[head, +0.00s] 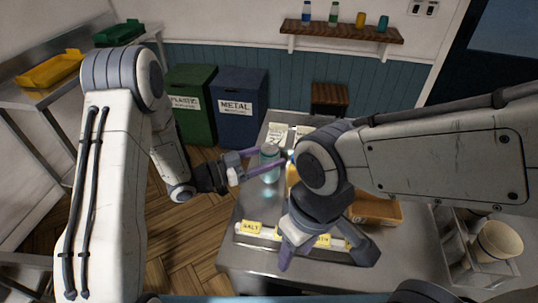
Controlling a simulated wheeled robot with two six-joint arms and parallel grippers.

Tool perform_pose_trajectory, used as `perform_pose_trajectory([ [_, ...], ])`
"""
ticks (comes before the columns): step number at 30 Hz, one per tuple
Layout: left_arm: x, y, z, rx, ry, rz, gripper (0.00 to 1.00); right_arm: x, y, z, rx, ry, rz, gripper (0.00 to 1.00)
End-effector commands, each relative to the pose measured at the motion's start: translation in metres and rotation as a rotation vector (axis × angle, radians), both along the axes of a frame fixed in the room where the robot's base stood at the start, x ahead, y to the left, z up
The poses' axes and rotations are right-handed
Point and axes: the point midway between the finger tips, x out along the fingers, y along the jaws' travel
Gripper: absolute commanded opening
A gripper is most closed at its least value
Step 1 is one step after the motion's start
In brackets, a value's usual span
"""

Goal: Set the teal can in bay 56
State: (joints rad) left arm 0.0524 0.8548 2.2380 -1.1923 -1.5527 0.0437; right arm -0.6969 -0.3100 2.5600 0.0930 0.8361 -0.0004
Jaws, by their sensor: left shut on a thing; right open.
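A teal cylinder with a paler top (270,163), which looks like the teal can, is between the purple fingers of my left gripper (262,163). The gripper is shut on it, above or at the left part of the steel counter (240,262); I cannot tell whether its base touches. My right gripper (325,252) is open with fingers pointing down, near the counter's front, over a row of yellow labels. Its arm hides much of the counter's middle. I cannot read a bay 56 mark. Another small teal can (383,23) stands on the wall shelf.
The wooden wall shelf (340,32) also holds two bottles and an orange can (360,19). A yellow label reading SALT (251,227) is at the counter's front. An orange-brown tray (378,211) is at right. Green (190,110) and blue METAL (238,118) bins stand behind.

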Motion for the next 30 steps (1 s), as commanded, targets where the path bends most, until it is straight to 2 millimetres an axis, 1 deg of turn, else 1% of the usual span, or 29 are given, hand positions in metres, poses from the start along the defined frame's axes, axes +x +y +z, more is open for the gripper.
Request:
perform_pose_trajectory([
  [3, 0.0, 0.0, 0.0, -0.001, -0.002, 0.0, 0.0, 0.0, 0.0, 0.0, 0.0, 0.0, 0.0, 0.5],
  [7, 0.0, 0.0, -0.004, -0.001, -0.002, 0.0, 0.0, 0.0, 0.0, -0.005, 0.0, 0.0, 0.0, 0.5],
  [8, 0.0, 0.0, -0.003, 0.0, 0.0, 0.0, 0.76, 0.0, 0.0, -0.003, 0.0, 0.0, 0.0, 0.5],
  [9, 0.0, 0.0, -0.003, 0.0, 0.0, 0.0, 0.92, 0.0, 0.0, -0.003, 0.0, 0.0, 0.0, 0.5],
  [10, 0.0, 0.0, -0.003, 0.0, 0.0, 0.0, 0.95, 0.0, 0.0, -0.003, 0.0, 0.0, 0.0, 0.5],
  [18, 0.0, 0.0, -0.002, 0.0, 0.0, 0.0, 0.95, 0.0, 0.0, -0.003, 0.0, 0.0, 0.0, 0.5],
  [22, 0.0, 0.002, 0.002, 0.0, 0.0, 0.002, 0.95, 0.0, 0.0, 0.001, 0.0, 0.0, 0.0, 0.5],
  [26, -0.008, 0.022, -0.002, 0.0, 0.0, 0.008, 0.95, 0.0, 0.0, -0.008, 0.0, 0.0, 0.0, 0.5],
  [30, -0.021, 0.051, -0.002, 0.0, -0.001, 0.01, 0.95, 0.0, 0.0, -0.016, 0.0, 0.0, 0.0, 0.5],
])
